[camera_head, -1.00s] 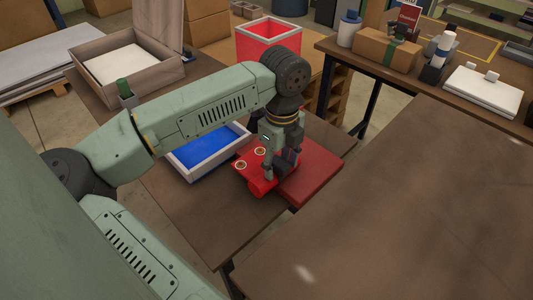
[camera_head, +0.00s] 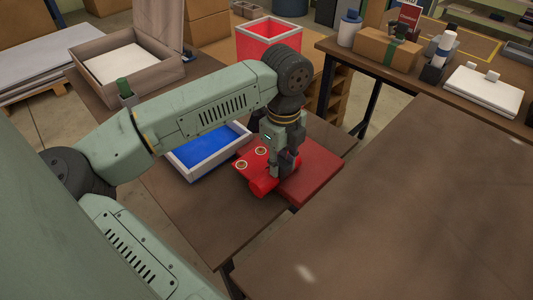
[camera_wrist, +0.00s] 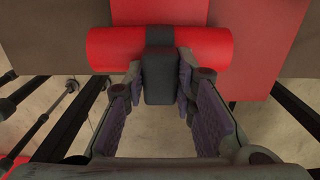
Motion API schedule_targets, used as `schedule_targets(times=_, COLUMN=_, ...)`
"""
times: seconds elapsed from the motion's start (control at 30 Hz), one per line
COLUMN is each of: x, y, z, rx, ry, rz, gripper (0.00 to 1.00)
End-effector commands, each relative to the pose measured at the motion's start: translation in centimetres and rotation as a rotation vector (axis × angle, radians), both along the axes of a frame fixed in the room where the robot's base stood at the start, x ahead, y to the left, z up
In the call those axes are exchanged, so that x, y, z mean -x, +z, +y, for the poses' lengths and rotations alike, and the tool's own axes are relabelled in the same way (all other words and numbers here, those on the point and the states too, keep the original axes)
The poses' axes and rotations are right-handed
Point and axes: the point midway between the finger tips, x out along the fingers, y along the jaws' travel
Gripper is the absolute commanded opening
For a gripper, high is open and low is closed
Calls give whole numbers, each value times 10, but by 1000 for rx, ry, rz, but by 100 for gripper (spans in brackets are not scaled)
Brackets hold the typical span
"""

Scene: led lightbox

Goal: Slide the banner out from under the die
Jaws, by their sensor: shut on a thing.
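A red piece with two pale rings (camera_head: 243,165) lies on the brown table, with a red roll (camera_head: 263,187) along its near side. The roll seems to be the banner's rolled end. It also shows in the wrist view (camera_wrist: 115,48), with a dark band and block-like tab (camera_wrist: 158,78) at its middle. My gripper (camera_head: 284,172) is at the roll, and its fingers (camera_wrist: 160,90) are shut on the dark tab. A darker red slab (camera_head: 313,172) lies to the right. I cannot tell which red part is the die, and my gripper hides where they meet.
A red-lined bin (camera_head: 268,40) and an open box with a white sheet (camera_head: 125,65) are farther back. A large brown table (camera_head: 400,200) at right is mostly bare, beyond a gap.

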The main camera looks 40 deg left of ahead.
Motion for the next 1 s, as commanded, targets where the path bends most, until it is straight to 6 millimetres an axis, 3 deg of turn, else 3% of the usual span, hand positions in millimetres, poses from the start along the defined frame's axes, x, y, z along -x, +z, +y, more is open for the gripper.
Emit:
schedule_targets(times=0.03, x=3, y=-9, z=-10, rx=15, ry=-12, rz=12, gripper=0)
schedule_targets(times=0.5, x=9, y=-9, z=-47, rx=18, ry=-13, rz=16, gripper=0)
schedule_targets(times=0.83, x=10, y=-8, z=-51, rx=19, ry=-11, rz=16, gripper=0)
schedule_targets(times=0.87, x=10, y=-8, z=-51, rx=20, ry=-11, rz=16, gripper=26)
schedule_targets(times=1.0, x=9, y=-8, z=-51, rx=20, ry=-12, rz=16, gripper=35)
